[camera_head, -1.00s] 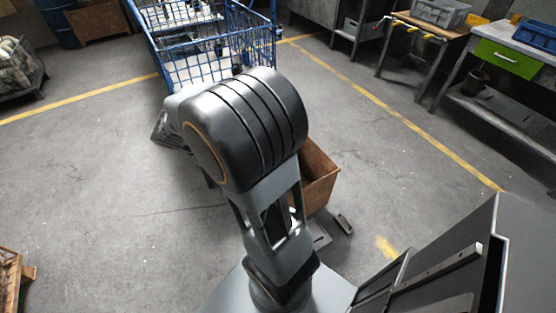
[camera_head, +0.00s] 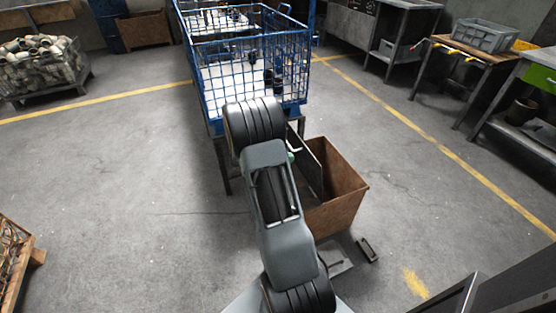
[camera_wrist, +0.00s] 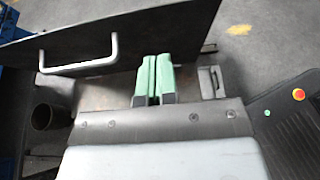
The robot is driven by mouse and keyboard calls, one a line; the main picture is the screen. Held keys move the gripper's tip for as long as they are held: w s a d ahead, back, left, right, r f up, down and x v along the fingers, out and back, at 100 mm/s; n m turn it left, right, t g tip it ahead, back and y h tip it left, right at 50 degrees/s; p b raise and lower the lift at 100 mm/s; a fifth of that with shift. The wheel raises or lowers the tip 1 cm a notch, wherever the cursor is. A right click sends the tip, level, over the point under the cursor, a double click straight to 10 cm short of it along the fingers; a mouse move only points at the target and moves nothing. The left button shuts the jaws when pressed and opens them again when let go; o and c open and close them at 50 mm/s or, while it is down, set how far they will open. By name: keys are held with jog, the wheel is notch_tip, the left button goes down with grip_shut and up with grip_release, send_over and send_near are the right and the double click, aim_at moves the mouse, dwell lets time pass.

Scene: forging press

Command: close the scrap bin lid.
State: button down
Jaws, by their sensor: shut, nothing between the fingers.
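The scrap bin (camera_head: 338,212) is a rusty brown, open-topped box right of my arm in the head view. Its dark lid (camera_head: 309,168) stands steeply raised along the bin's left side. In the wrist view the lid (camera_wrist: 150,28) fills the top left as a dark panel with a pale bar handle (camera_wrist: 78,68). My gripper (camera_wrist: 153,62) has green fingers held together and empty. The fingers overlap the lid's lower edge in that view, right of the handle; I cannot tell whether they touch it. In the head view my arm hides most of the gripper.
A blue wire cage (camera_head: 250,60) on legs stands just behind the bin. A small dark pedal-like piece (camera_head: 367,250) lies on the floor at the bin's front right. Workbenches (camera_head: 490,55) line the right side.

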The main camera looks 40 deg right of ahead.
aim_at(310, 154)
jog(key=d, duration=0.1)
jog(key=s+d, duration=0.1)
jog(key=d, duration=0.1)
jog(key=s+d, duration=0.1)
jog(key=shift+d+f+b, duration=0.3)
jog(key=shift+s+d+r, duration=0.15)
jog(key=shift+s+d, duration=0.1)
jog(key=shift+d, duration=0.45)
jog(key=shift+r, duration=0.1)
